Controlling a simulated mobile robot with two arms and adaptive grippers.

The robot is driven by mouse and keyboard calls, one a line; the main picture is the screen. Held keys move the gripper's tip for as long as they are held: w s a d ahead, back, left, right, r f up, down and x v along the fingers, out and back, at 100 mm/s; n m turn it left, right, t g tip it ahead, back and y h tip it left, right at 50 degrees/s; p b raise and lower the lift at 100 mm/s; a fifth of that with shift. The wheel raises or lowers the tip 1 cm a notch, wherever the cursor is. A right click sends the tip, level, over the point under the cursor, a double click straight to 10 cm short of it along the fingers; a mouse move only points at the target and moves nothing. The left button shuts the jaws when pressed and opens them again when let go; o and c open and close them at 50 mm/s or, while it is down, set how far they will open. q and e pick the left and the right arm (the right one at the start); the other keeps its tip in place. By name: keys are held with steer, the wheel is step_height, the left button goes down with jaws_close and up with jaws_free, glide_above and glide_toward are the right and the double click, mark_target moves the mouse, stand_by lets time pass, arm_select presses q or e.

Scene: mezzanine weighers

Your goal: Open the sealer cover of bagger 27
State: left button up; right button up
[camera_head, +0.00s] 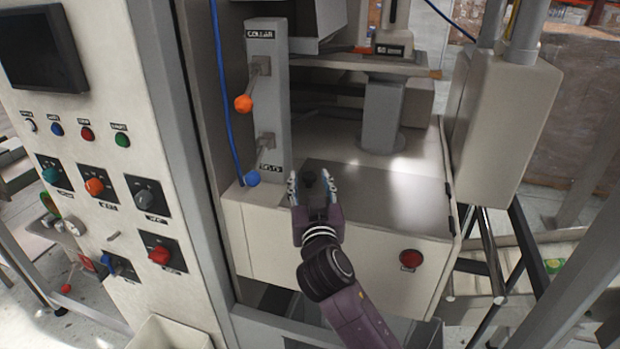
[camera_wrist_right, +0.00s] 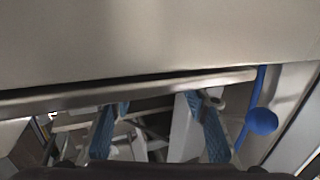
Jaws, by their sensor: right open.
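The sealer cover (camera_head: 392,200) is a smooth grey panel on top of the cream bagger housing. It appears to lie flat, with dark hinge-like parts along its right edge. In the right wrist view, the open fingers (camera_wrist_right: 160,128) point toward a pale panel edge (camera_wrist_right: 150,90), and the knob is not visible. My left gripper is not in view.
A post labelled COLLAR (camera_head: 267,85) carries levers with an orange ball (camera_head: 243,104) and a blue ball (camera_head: 252,178), close left of my gripper. A red button (camera_head: 411,260) is on the housing front. A control cabinet (camera_head: 120,150) stands left, a grey box (camera_head: 500,125) right.

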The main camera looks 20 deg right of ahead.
steer(key=c, duration=1.1)
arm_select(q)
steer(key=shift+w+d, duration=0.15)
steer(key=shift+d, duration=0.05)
arm_select(e)
jaws_close()
